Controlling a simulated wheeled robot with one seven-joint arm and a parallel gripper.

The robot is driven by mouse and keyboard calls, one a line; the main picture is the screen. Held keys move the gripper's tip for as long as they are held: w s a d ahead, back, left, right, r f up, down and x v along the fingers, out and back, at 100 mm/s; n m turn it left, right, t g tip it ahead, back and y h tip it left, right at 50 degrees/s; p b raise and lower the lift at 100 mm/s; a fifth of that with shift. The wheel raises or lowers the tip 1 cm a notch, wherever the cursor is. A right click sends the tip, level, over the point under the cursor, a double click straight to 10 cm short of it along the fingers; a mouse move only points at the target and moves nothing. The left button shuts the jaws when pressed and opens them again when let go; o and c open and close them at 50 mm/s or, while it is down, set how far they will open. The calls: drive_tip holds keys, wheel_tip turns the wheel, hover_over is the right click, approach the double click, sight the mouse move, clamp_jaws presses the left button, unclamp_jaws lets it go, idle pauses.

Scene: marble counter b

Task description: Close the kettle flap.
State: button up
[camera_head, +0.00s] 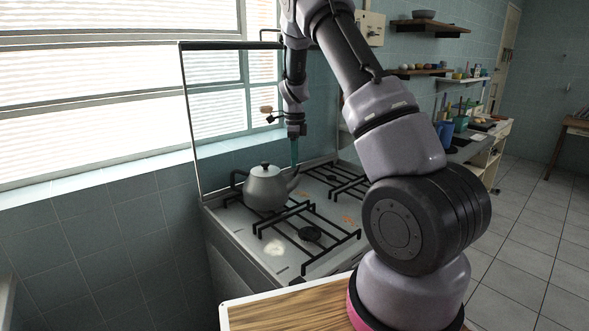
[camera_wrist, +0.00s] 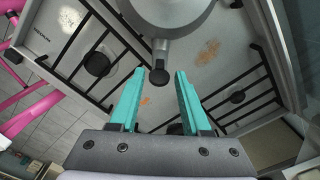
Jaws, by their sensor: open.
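A grey metal kettle (camera_head: 266,190) stands upright on the stove, with a black lid knob and a black handle on its left. Its spout (camera_head: 293,183) points right. In the wrist view the kettle body (camera_wrist: 175,14) is at the top edge, and the spout reaches down to a dark flap piece (camera_wrist: 160,76) at its end. I cannot tell how far the flap is open. My gripper (camera_head: 294,152) hangs above the spout. In the wrist view its teal fingers (camera_wrist: 161,72) are open and apart, with the flap piece showing in the gap; contact is not visible.
The stove (camera_head: 330,215) has black burner grates (camera_head: 309,236) around the kettle. A raised glass stove lid (camera_head: 225,115) stands behind, beside the window. A wooden counter (camera_head: 285,310) is in front. Shelves and a side counter with cups (camera_head: 461,123) are at the right.

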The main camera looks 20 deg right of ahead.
sight(297, 171)
drive_tip(key=shift+f, duration=2)
clamp_jaws()
